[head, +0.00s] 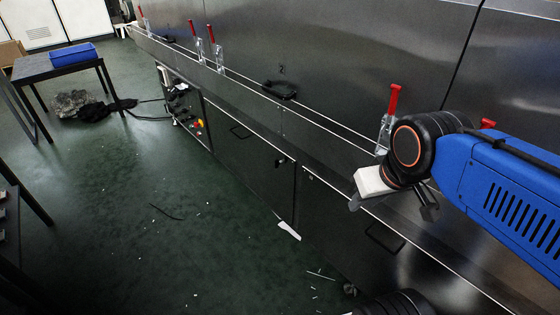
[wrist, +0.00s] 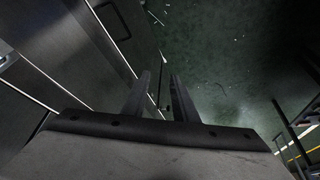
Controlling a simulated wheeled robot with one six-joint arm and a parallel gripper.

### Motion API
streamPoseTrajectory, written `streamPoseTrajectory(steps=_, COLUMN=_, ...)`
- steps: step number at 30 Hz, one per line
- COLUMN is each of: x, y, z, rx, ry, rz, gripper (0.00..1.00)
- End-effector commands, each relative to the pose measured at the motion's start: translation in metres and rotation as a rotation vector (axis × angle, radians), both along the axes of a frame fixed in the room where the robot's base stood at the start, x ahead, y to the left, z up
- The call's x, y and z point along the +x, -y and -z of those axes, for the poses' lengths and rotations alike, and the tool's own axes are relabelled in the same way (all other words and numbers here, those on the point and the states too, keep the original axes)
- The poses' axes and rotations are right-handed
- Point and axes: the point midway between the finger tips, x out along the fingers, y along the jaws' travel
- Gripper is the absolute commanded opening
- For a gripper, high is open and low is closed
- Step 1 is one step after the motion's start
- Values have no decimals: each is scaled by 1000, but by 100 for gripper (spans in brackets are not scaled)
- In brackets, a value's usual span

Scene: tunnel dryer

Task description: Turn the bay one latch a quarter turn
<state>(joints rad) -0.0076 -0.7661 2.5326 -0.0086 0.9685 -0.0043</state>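My gripper (head: 392,207) hangs in front of the dryer's dark metal side at the right of the head view, pointing down. In the wrist view my gripper (wrist: 161,88) shows two separate fingers with an empty gap and the green floor beyond. A small dark latch-like fitting (head: 281,162) sits on a lower door, left of my gripper and apart from it. I cannot tell from any label whether this is the bay one latch, and its turn position is too small to read.
Red-handled clamps (head: 391,103) line the dryer's upper edge, one close behind my gripper. Black pull handles (head: 384,237) stick out from the lower doors. A table (head: 62,66) with a blue bin (head: 72,54) stands far left. The green floor (head: 150,215) is mostly open, with scattered scraps.

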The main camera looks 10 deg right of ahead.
Motion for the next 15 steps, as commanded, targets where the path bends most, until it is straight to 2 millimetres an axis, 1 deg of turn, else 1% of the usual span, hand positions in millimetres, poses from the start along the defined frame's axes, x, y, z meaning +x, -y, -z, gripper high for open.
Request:
streamPoseTrajectory(steps=5, x=17, y=2, z=0, rx=-66, ry=-62, rz=-77, gripper=26)
streamPoseTrajectory(steps=15, x=71, y=4, z=3, rx=-272, ry=-230, rz=-312, gripper=26)
